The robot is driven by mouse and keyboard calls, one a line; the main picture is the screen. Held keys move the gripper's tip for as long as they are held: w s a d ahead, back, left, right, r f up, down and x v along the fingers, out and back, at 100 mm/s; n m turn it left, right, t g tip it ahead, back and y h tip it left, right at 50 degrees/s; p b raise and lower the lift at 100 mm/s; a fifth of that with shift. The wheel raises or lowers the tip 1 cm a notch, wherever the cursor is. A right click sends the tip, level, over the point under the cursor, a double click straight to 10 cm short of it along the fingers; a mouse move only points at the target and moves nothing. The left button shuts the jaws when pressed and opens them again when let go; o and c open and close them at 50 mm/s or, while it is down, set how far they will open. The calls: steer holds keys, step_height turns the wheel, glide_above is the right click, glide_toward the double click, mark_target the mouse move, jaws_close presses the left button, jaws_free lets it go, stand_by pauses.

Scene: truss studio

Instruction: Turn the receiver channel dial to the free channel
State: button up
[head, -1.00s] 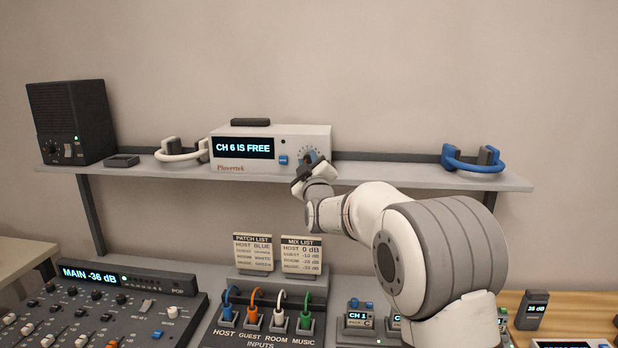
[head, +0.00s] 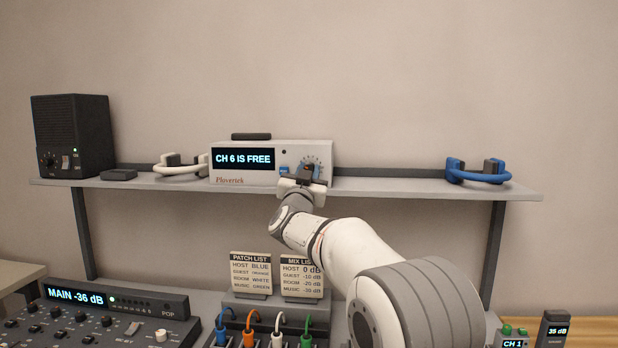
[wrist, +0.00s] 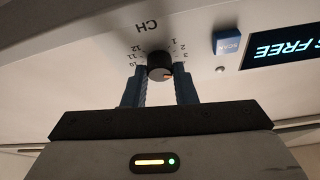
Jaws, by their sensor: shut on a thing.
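The receiver (head: 225,176) is a white box on the shelf. Its display (head: 243,158) reads "CH 6 IS FREE". Numbers 1, 2, 3 and 10, 11, 12 are readable; the others are hidden by my gripper. My gripper (wrist: 159,76) is shut on the dial, one blue finger on each side. In the head view my gripper (head: 304,176) covers most of the dial.
A blue button (wrist: 227,41) sits beside the dial on the receiver. White headphones (head: 182,170) and a black speaker (head: 72,135) stand left on the shelf (head: 400,187); blue headphones (head: 478,171) lie right. Cards (head: 250,273), coloured plugs and a mixer (head: 85,325) are below.

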steer(key=m+h, duration=0.1)
steer(key=m, duration=0.3)
steer(key=m+g+h+p, duration=0.1)
steer(key=m+h, duration=0.1)
steer(key=m, duration=0.2)
steer(key=shift+a+r+h, duration=0.15)
steer(key=shift+r+h, duration=0.05)
steer(key=shift+h, duration=0.1)
steer(key=m+g+h+p, duration=0.1)
steer(key=m+g+p, duration=0.1)
steer(key=m, duration=0.2)
steer(key=shift+m+g+h+p, duration=0.4)
steer(key=shift+m+g+p, duration=0.15)
steer(key=shift+m, duration=0.95)
steer(key=o, duration=1)
